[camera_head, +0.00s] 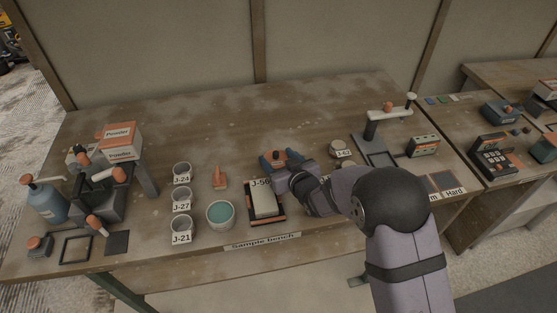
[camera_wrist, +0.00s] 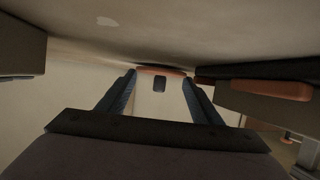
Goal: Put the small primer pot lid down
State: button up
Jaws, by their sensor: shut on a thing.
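My gripper (camera_head: 281,161) is over the middle of the bench, just behind the sample block labelled "J-50" or similar. Its blue fingers are shut on a small orange-brown piece, which I take to be the small primer pot lid (camera_head: 279,154). In the wrist view the fingers (camera_wrist: 160,88) stand either side of a pale shape, with an orange-brown edge of the lid (camera_wrist: 160,71) at their tips. The lid is mostly hidden by the fingers. I cannot tell whether it touches the bench.
The sample bench (camera_head: 130,262) carries a teal-filled pot (camera_head: 220,214), an orange-topped piece (camera_head: 220,178), labelled cups (camera_head: 182,199) and a block in a tray (camera_head: 264,203). A J-62 cup (camera_head: 339,147) and a stand (camera_head: 371,128) are right. The bench behind my gripper is clear.

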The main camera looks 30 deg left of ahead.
jog(key=o, duration=1.1)
jog(key=shift+s+d+f, duration=0.15)
jog(key=shift+f, duration=0.3)
jog(key=shift+s+d+f, duration=0.1)
jog(key=shift+f, duration=0.35)
jog(key=shift+r, duration=0.1)
jog(key=shift+w+a+r+p, duration=0.1)
jog(key=shift+r+p, duration=0.3)
jog(key=shift+p, duration=0.25)
jog(key=v, duration=0.4)
jog(key=b+v, duration=0.1)
jog(key=v, duration=0.3)
jog(key=r+v, duration=0.1)
jog(key=v, duration=0.2)
jog(key=shift+d+r, duration=0.15)
jog(key=shift+d, duration=0.05)
